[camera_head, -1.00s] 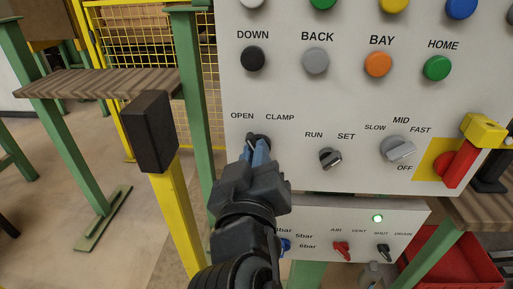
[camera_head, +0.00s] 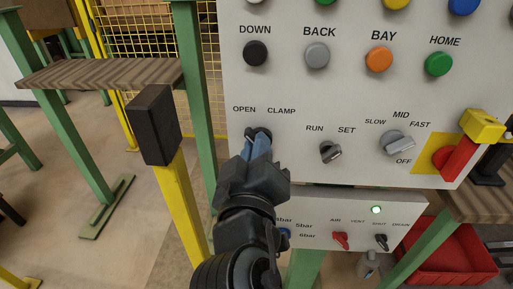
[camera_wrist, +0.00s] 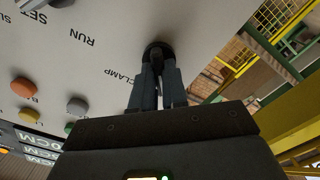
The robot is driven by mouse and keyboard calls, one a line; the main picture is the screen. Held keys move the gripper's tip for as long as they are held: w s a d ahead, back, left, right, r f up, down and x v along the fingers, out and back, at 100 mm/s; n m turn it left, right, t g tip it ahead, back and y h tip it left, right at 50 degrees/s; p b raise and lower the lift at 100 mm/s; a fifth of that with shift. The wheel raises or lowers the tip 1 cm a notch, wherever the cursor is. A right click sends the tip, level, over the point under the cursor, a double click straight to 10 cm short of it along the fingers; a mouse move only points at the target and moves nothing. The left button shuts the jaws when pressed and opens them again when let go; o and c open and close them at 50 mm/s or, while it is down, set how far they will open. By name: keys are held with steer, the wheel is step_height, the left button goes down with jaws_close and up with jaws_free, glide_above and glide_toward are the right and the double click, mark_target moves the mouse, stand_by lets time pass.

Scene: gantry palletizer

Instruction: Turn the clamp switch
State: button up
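The clamp switch is a small black rotary knob on the pale control panel (camera_head: 290,95), below the printed words OPEN and CLAMP. In the head view my gripper (camera_head: 259,143) reaches up to it from below and its fingers cover most of it. In the wrist view the dark knob (camera_wrist: 156,48) sits between the tips of the two blue-grey fingers of my gripper (camera_wrist: 157,72). The fingers stay a knob's width apart and appear to press on its sides. The knob's pointer is hidden, so its position cannot be read.
To the right are the RUN/SET knob (camera_head: 330,152), the speed knob (camera_head: 397,143) and a red-handled switch (camera_head: 459,158). Push buttons sit above. A lower panel (camera_head: 345,218) is close beside my wrist. A yellow post with a black box (camera_head: 153,125) stands left.

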steer(key=o, duration=0.4)
steer(key=shift+o, duration=0.2)
steer(key=s+b, duration=0.1)
steer(key=s, duration=0.6)
steer(key=shift+s+a+b, duration=0.15)
steer(key=shift+s+b, duration=0.15)
steer(key=shift+s, duration=0.1)
steer(key=shift+f, duration=0.1)
steer(key=s+d+f+g+y, duration=0.3)
steer(key=s+d+f, duration=0.7)
steer(key=d+f, duration=0.45)
steer(key=s+d+m+h, duration=0.1)
steer(key=s+d+m, duration=0.3)
steer(key=s, duration=0.5)
steer(key=s+d+r+m+h, duration=0.1)
steer(key=s+d+m, duration=0.2)
steer(key=s, duration=0.7)
steer(key=shift+s+d+r+m, duration=0.25)
steer(key=shift+d+m, duration=0.15)
steer(key=shift+d, duration=0.8)
